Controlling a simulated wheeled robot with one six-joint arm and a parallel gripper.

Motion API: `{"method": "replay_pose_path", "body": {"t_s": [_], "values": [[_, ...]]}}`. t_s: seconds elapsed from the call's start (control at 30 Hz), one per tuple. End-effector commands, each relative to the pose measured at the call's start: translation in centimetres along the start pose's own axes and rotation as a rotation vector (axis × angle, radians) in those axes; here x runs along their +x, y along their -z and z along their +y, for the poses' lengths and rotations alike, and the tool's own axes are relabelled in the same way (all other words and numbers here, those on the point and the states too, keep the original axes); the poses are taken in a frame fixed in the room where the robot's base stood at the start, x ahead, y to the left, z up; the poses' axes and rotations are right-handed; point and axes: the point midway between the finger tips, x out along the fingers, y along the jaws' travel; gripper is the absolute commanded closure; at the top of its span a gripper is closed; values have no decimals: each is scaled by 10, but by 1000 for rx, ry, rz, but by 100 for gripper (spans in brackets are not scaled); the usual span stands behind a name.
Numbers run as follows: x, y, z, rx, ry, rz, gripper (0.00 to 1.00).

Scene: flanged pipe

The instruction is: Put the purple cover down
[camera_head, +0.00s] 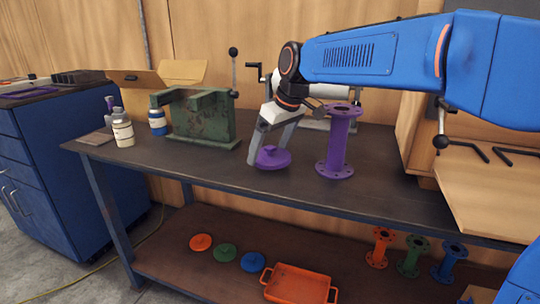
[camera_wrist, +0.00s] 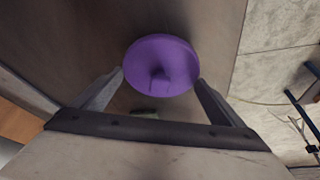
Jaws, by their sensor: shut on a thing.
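The purple cover (camera_head: 273,160) is a round disc with a knob, at the middle of the workbench top (camera_head: 225,172) in the head view. My gripper (camera_head: 270,153) points down and is shut on it, one finger on each side. The cover lies level, at or very close to the bench surface; I cannot tell if it touches. In the wrist view the cover (camera_wrist: 162,66) sits between the fingertips (camera_wrist: 160,78) with its knob showing. The purple flanged pipe (camera_head: 338,140) stands upright just right of the cover, apart from it.
A green vise (camera_head: 203,117), a white bottle (camera_head: 122,128) and a blue-labelled jar (camera_head: 157,122) stand to the left. The lower shelf holds orange, green and blue covers and pipes and an orange tray (camera_head: 298,285). The bench front left of the cover is clear.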

Motion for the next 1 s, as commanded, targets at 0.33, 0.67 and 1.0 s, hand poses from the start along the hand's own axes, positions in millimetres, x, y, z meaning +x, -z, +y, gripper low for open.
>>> {"method": "replay_pose_path", "body": {"t_s": [0.33, 0.67, 1.0], "values": [[20, -8, 0, 0, 0, 0, 29], [22, -9, 0, 0, 0, 0, 0], [10, -8, 0, 0, -1, 2, 0]]}}
